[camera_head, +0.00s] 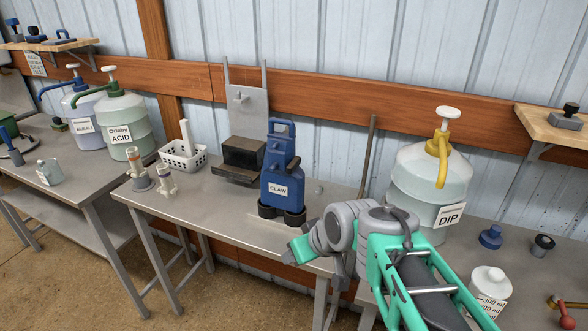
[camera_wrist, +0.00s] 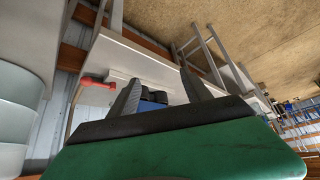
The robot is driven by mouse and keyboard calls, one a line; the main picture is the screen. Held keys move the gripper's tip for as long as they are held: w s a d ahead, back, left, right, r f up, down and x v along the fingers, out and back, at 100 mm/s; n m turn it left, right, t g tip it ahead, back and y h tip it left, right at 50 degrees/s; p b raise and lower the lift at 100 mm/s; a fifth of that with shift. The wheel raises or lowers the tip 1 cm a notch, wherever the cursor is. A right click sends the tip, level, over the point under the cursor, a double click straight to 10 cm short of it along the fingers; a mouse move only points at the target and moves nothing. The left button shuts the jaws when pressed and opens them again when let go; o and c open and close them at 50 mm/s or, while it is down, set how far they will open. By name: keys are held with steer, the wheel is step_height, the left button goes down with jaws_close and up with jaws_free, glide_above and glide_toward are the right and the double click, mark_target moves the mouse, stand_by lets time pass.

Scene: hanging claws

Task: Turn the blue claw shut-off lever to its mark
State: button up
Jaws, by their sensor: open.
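The blue claw unit (camera_head: 282,180), with its white CLAW label, stands upright on the grey middle table, black round parts at its base. In the wrist view a blue and black piece (camera_wrist: 152,102), probably part of this unit, shows between my fingers. I cannot pick out the shut-off lever or its mark. My gripper (camera_wrist: 160,77) is open with nothing held between its two grey fingers. In the head view my arm reaches in from the lower right, its end just in front and to the right of the claw unit. The fingertips are not clear there.
A DIP jug (camera_head: 428,190) with a yellow pump stands right of the claw unit. A black box (camera_head: 240,158) and white basket (camera_head: 183,160) stand to its left. Grey-white fittings (camera_head: 165,182) stand near the table's left edge. The wrist view shows a red part (camera_wrist: 97,82).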

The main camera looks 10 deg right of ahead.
steer(key=shift+o, duration=0.4)
steer(key=w+d+n+t+y+b, duration=0.1)
steer(key=w+n+t+b, duration=0.1)
steer(key=w, duration=0.5)
steer(key=shift+d+t+y, duration=0.15)
steer(key=shift+t+y, duration=0.25)
steer(key=shift+t, duration=0.1)
steer(key=n+t+y+b, duration=0.3)
steer(key=t+y, duration=0.1)
steer(key=t, duration=0.3)
glide_toward(293, 165)
steer(key=p+x, duration=0.1)
steer(key=x, duration=0.6)
steer(key=shift+w+a, duration=0.3)
steer(key=shift+f, duration=0.1)
steer(key=shift+c, duration=0.2)
jaws_close()
